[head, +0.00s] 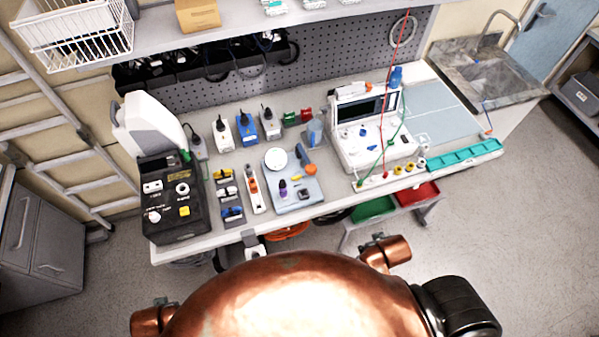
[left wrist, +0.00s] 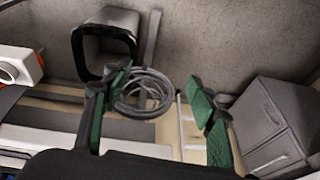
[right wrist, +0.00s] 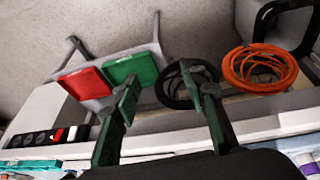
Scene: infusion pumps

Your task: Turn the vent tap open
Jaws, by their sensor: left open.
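I cannot tell for certain which fitting is the vent tap. Neither gripper shows in the head view. My left gripper (left wrist: 160,118) is open and empty in the left wrist view, with green pads well apart. My right gripper (right wrist: 165,112) is open and empty in the right wrist view.
A black device box (head: 176,208) stands left of the plate, and a white pump console (head: 375,135) stands right. Blue and yellow clamps lie between box and plate. Red (right wrist: 84,83) and green (right wrist: 130,68) trays and an orange coil (right wrist: 258,66) sit below the bench edge.

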